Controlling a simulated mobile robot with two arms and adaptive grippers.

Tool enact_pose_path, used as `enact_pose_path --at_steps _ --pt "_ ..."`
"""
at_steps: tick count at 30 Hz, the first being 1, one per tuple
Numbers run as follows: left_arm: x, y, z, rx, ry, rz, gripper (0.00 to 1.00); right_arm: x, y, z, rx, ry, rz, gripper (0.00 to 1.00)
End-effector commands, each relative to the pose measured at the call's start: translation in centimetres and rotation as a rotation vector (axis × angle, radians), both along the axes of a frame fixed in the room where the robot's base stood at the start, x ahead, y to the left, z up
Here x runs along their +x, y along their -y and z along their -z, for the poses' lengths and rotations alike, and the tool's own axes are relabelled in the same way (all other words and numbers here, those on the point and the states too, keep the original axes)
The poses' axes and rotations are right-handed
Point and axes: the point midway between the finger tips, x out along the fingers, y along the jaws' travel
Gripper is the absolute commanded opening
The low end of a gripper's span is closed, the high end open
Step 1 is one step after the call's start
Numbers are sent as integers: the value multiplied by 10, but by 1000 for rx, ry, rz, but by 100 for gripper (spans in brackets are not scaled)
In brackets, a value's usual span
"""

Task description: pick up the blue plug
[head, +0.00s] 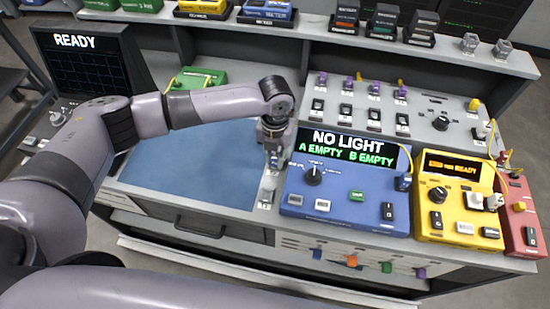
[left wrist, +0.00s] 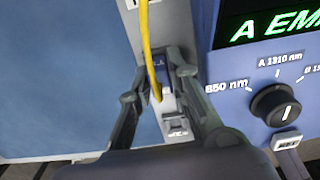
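In the left wrist view the blue plug (left wrist: 160,63) stands between the two fingers of my left gripper (left wrist: 160,68), with a yellow cable (left wrist: 148,40) running up from it. Below it is a small pale labelled block (left wrist: 176,128). I cannot tell whether the fingers touch the plug. In the head view my left gripper (head: 273,158) points down between the blue mat and the blue meter, and it mostly hides the plug. My right gripper is not in view.
The blue meter (head: 300,206), reading "NO LIGHT, A EMPTY, B EMPTY", stands close to the right of my left gripper. A yellow device (head: 458,215) and a red one (head: 527,213) stand farther right. The blue mat (head: 190,165) to the left is clear. A shelf (head: 310,32) runs behind.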

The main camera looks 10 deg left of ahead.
Motion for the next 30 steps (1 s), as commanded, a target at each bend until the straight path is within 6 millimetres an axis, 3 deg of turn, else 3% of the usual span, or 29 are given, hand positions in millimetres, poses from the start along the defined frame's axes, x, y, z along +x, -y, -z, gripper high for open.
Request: enact_pose_path --at_steps 7,20,25,30 --pt "0 0 0 0 0 0 0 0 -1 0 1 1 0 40" --pt "1 0 -9 -2 3 -1 0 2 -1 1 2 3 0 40" --pt "1 0 -32 -2 4 2 0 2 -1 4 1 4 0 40" --pt "2 0 -76 -3 6 0 0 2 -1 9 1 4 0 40"
